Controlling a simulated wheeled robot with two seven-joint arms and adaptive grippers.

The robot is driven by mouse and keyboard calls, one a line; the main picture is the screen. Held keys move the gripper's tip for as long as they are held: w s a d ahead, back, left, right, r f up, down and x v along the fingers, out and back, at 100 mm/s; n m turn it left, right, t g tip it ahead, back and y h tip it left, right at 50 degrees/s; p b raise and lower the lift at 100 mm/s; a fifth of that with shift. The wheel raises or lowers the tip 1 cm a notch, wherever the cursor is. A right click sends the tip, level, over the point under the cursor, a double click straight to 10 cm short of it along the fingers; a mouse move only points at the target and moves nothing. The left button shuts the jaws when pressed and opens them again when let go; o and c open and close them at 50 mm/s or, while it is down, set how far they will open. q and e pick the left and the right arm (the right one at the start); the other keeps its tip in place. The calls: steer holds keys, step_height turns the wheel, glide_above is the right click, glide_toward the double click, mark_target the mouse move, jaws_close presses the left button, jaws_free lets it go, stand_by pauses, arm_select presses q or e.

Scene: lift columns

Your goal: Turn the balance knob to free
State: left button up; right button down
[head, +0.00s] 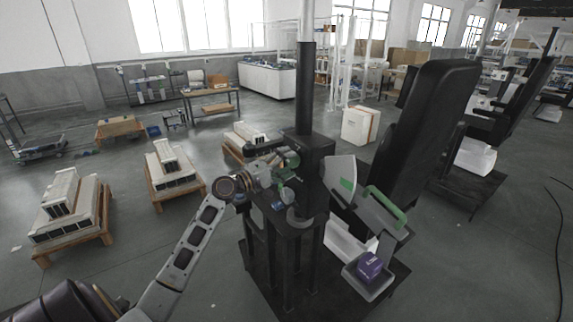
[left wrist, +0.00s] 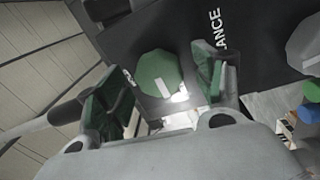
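The balance knob (left wrist: 158,76) is a green, many-sided knob with a short white mark, set on a black panel (left wrist: 265,50) in the left wrist view. Part of a white label ending in "LANCE" shows to its right. My left gripper (left wrist: 160,88) is open, with one green-padded finger on each side of the knob. A gap shows between each pad and the knob. In the head view my left gripper (head: 280,170) is at the black column, where the fingers hide the knob or blend with it. My right gripper is not in view.
A black lift column (head: 306,90) rises behind my left gripper. A grey round part (left wrist: 305,45) and a blue part (left wrist: 312,90) are at the wrist view's right edge.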

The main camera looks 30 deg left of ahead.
arm_select(q)
steer(key=shift+s, duration=0.1)
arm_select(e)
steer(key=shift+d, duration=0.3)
arm_select(q)
steer(key=shift+s, duration=0.1)
steer(key=shift+v, duration=1.3)
steer(key=v, duration=0.9)
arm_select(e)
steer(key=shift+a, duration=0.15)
